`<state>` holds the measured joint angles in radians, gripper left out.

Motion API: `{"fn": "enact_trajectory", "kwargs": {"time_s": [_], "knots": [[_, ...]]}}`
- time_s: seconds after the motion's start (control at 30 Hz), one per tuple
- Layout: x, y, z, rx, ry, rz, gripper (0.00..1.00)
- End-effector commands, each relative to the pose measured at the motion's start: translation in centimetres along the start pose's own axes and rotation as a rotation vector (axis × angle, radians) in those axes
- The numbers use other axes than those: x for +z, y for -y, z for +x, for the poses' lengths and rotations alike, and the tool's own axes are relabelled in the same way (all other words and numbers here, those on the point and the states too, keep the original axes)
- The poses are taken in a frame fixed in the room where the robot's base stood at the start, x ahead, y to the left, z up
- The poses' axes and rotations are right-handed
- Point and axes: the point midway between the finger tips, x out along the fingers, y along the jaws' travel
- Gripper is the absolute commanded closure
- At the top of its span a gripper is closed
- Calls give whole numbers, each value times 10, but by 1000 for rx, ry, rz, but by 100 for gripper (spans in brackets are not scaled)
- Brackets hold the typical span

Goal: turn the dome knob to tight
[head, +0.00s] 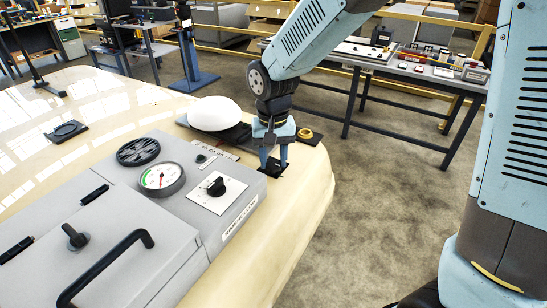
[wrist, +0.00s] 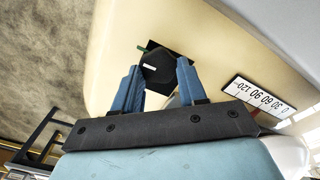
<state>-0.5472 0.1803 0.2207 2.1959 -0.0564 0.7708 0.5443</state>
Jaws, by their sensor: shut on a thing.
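The dome knob (wrist: 156,72) is a small dark, faceted knob on a black square plate, seen between my fingertips in the wrist view. A short green mark shows at the plate's edge beside it. My gripper (wrist: 157,70) has its two blue fingers on either side of the knob and is shut on it. In the head view my gripper (head: 274,160) points down at the black plate (head: 271,170) near the cab's right edge; the fingers mostly hide the knob there. The white dome (head: 214,113) sits to the left of my gripper.
A grey panel (head: 238,213) with a gauge (head: 161,176) and a black rotary knob (head: 216,187) stands in front of my gripper. A scale label (wrist: 257,97) lies beside the plate. Open floor is further right.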

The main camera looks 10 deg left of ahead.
Motion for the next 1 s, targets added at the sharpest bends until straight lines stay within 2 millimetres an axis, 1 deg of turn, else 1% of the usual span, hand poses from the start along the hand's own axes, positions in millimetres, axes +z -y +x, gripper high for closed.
{"fn": "enact_trajectory", "kwargs": {"time_s": [0.2, 0.6, 0.63, 0.87, 0.9, 1.0], "knots": [[0, 0, 0, -1, -1, 36, 89], [0, 0, 0, -1, -1, 41, 89], [0, 0, 0, -1, -1, 41, 57], [0, 0, 0, -1, -1, 41, 35], [0, 0, 0, -1, -1, 41, 33], [0, 0, 0, 0, 0, 40, 33]]}}
